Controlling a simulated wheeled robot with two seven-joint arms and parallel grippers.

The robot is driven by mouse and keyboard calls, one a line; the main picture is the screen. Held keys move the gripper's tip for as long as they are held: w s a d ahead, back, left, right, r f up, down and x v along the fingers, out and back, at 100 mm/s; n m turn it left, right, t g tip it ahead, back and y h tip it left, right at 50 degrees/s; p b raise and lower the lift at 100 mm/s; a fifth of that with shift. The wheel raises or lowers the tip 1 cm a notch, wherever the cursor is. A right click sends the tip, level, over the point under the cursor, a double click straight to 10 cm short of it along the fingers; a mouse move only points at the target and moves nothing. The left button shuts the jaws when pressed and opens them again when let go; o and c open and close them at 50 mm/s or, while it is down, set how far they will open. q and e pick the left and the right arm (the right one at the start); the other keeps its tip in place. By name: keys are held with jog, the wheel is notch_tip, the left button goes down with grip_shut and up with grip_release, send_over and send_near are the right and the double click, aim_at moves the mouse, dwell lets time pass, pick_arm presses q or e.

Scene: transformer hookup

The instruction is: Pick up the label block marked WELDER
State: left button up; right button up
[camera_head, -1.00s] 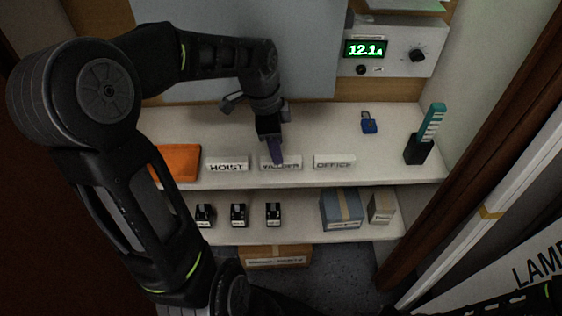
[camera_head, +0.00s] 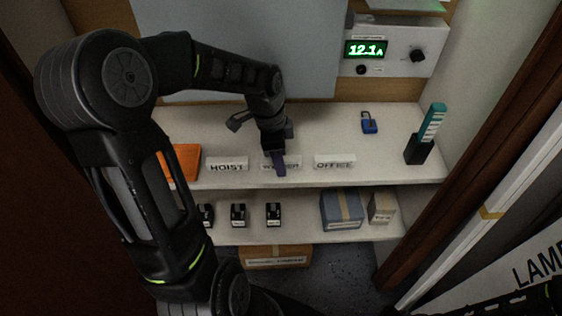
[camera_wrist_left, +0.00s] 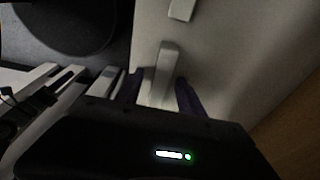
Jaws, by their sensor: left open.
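The WELDER label block (camera_head: 295,162) is a small white block standing at the front of the upper shelf, between the blocks marked HOIST (camera_head: 227,164) and OFFICE (camera_head: 334,162). In the left wrist view the pale block (camera_wrist_left: 164,75) lies between the two fingers of my open left gripper (camera_wrist_left: 160,92). I cannot tell whether either finger touches it. My right gripper does not show.
An orange item (camera_head: 184,161) lies left of the labels. A blue padlock (camera_head: 369,123) and a dark holder with a teal item (camera_head: 418,149) stand to the right. The lower shelf (camera_head: 300,229) holds several black modules and two boxes. A grey panel (camera_head: 240,60) rises behind.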

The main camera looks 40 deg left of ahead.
pick_arm(q)
grip_shut()
dwell(0.6)
